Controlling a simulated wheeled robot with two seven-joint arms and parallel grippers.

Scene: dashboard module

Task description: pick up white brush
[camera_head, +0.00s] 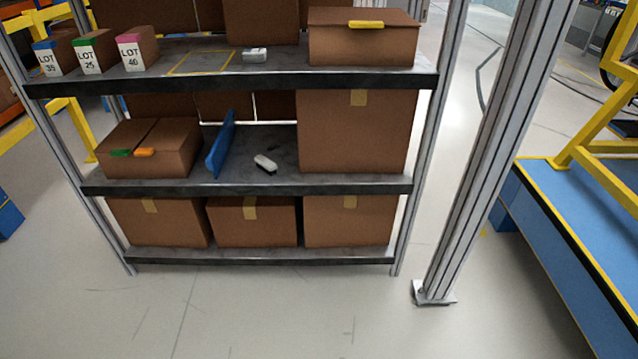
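A small white object with a dark part (265,162), which looks like the white brush, lies on the middle shelf (330,186) between a blue panel and a large box. It is too small to see bristles clearly. Another small white and grey item (255,55) lies on the top shelf (290,77), just right of a yellow taped outline; I cannot tell what it is. Neither of my grippers is in view.
On the middle shelf, a tilted blue panel (220,145) stands left of the white object, and a tall box (357,130) stands right. A two-flap box (150,148) is farther left. A metal post (492,140) stands right of the rack. The floor in front is clear.

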